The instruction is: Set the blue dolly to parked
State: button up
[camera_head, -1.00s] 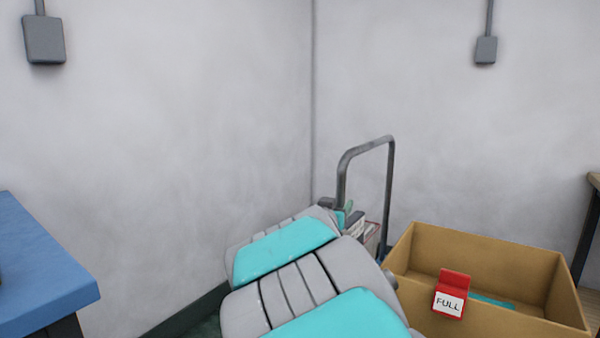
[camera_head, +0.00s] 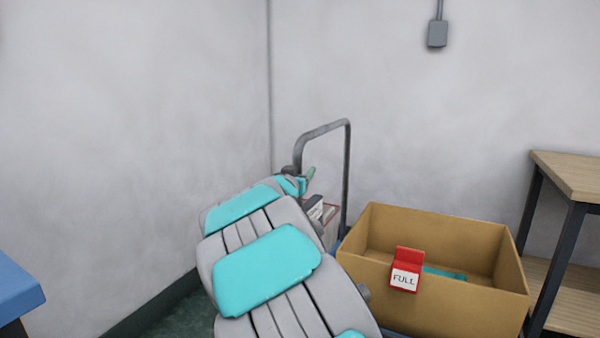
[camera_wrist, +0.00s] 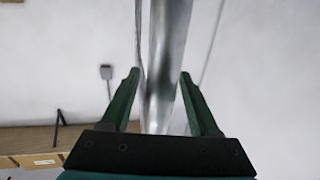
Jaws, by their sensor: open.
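The blue dolly has a grey tubular handle (camera_head: 347,175) standing upright near the room corner. Only a sliver of its blue deck shows; my arm and a cardboard box hide most of it. My gripper (camera_head: 308,178) is at the near-left upright of the handle, partly hidden behind my own arm. In the wrist view, the open green fingers of my gripper (camera_wrist: 160,75) stand on either side of a grey metal bar (camera_wrist: 164,60), with gaps visible. I cannot tell how deep the bar sits between them.
A cardboard box (camera_head: 440,302) with a red FULL tag (camera_head: 406,270) stands right of my arm. A wooden-topped table (camera_head: 572,172) is at right, a blue bench (camera_head: 15,290) at lower left. Walls close in behind the handle.

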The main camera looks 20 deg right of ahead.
grip_shut()
dwell(0.5)
dwell(0.9)
